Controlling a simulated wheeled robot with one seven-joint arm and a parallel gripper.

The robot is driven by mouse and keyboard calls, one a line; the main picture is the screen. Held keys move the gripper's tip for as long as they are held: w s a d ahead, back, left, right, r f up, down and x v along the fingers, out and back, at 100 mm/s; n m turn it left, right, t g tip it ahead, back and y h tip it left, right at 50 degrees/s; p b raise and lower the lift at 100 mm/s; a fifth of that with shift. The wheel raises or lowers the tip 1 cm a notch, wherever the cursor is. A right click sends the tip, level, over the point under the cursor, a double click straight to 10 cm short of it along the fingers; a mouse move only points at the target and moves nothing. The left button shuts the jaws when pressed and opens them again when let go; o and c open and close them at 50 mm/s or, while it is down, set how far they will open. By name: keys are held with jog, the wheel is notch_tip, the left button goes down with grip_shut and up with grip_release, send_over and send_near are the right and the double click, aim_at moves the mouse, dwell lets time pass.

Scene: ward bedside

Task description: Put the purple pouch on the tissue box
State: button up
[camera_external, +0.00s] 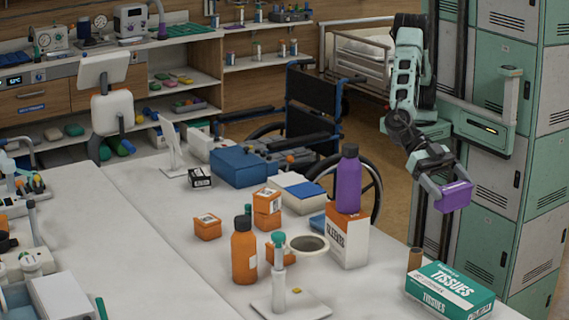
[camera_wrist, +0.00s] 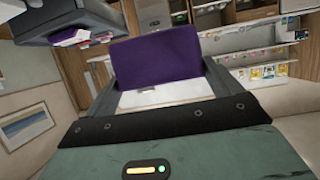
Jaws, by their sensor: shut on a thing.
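The purple pouch (camera_external: 454,196) is held in my gripper (camera_external: 441,192), up in the air beyond the table's right end. In the wrist view the pouch (camera_wrist: 156,58) fills the space between the fingers of my gripper (camera_wrist: 160,88). The tissue box (camera_external: 450,291) is teal and white with the word TISSUES on it. It lies at the right front corner of the table, below the pouch and apart from it. Its top looks bare.
A small brown cylinder (camera_external: 415,259) stands just behind the tissue box. A purple bottle (camera_external: 348,180) stands on or behind an orange and white box (camera_external: 347,238), left of my gripper. Green lockers (camera_external: 499,130) stand behind my arm.

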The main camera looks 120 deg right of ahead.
aim_at(456, 182)
jog(key=shift+s+a+f, duration=0.2)
jog(key=shift+s+a, duration=0.25)
jog(key=shift+s, duration=0.15)
jog(key=shift+s+a+f, duration=0.2)
jog(key=shift+s+a, duration=0.25)
jog(key=shift+s, duration=0.15)
jog(key=shift+w+f+p, duration=0.1)
jog(key=shift+f+p, duration=1)
jog(key=shift+f, duration=9)
jog(key=shift+f, duration=0.1)
jog(key=shift+f, duration=0.1)
jog(key=o, duration=0.7)
jog(key=shift+r, duration=0.25)
jog(key=b+v, duration=0.2)
jog(key=v, duration=0.5)
jog(key=shift+d, duration=0.3)
jog(key=shift+w+r, duration=0.1)
